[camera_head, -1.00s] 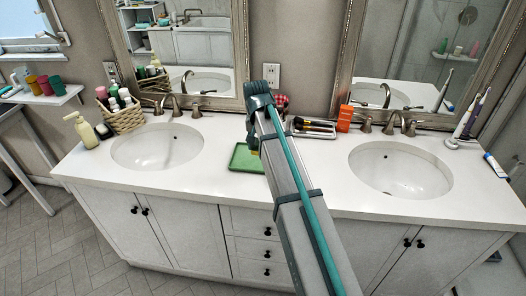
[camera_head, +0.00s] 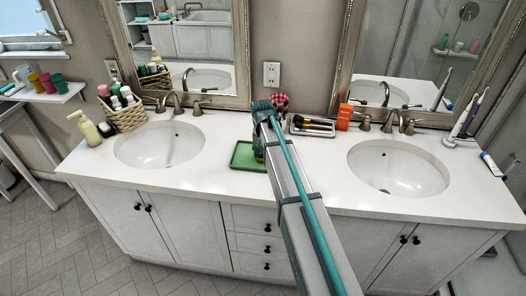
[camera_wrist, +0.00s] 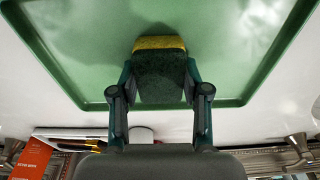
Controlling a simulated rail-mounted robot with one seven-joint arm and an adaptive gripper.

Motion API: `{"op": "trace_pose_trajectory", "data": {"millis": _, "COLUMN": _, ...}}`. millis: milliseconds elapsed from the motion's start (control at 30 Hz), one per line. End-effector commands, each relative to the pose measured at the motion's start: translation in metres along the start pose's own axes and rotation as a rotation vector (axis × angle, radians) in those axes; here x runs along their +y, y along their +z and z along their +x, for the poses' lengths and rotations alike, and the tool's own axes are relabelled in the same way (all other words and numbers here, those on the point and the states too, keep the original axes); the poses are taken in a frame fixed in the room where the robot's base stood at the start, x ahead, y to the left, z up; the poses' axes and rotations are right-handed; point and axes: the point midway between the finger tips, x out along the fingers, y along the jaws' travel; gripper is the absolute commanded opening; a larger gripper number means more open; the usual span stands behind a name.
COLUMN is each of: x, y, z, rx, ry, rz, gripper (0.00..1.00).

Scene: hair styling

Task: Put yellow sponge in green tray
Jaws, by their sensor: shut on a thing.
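The yellow sponge (camera_wrist: 158,43) has a dark green scouring side that faces the wrist camera, with a yellow edge at its far end. My gripper (camera_wrist: 158,72) is shut on it, one finger on each side. The green tray (camera_wrist: 75,45) lies behind the sponge in the wrist view. In the head view the tray (camera_head: 241,156) lies on the counter between the two sinks, with my gripper at its right part. There the arm mostly hides the sponge. I cannot tell whether the sponge touches the tray.
A metal tray with brushes (camera_head: 312,126) and an orange box (camera_head: 344,117) stand right of my arm at the back. A red checkered item (camera_head: 280,100) is just behind my wrist. A wicker basket of bottles (camera_head: 126,118) stands at the left. Sinks flank the tray.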

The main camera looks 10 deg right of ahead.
Motion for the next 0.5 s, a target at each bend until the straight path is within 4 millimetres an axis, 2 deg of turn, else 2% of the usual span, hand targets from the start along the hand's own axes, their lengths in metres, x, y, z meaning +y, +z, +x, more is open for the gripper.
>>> {"op": "trace_pose_trajectory", "data": {"millis": 300, "x": -0.0001, "y": 0.0005, "z": 0.0042, "rx": 0.000, "ry": 0.000, "rz": 0.000, "gripper": 0.37}}
{"op": "trace_pose_trajectory", "data": {"millis": 333, "x": -0.0001, "y": 0.0002, "z": 0.0032, "rx": 0.000, "ry": 0.000, "rz": 0.000, "gripper": 0.51}}
{"op": "trace_pose_trajectory", "data": {"millis": 400, "x": -0.0001, "y": 0.0002, "z": 0.0029, "rx": 0.000, "ry": 0.000, "rz": 0.000, "gripper": 0.63}}
{"op": "trace_pose_trajectory", "data": {"millis": 467, "x": -0.0001, "y": 0.0002, "z": 0.0029, "rx": 0.000, "ry": 0.000, "rz": 0.000, "gripper": 0.71}}
{"op": "trace_pose_trajectory", "data": {"millis": 500, "x": -0.0001, "y": 0.0002, "z": 0.0028, "rx": 0.000, "ry": 0.000, "rz": 0.000, "gripper": 0.71}}
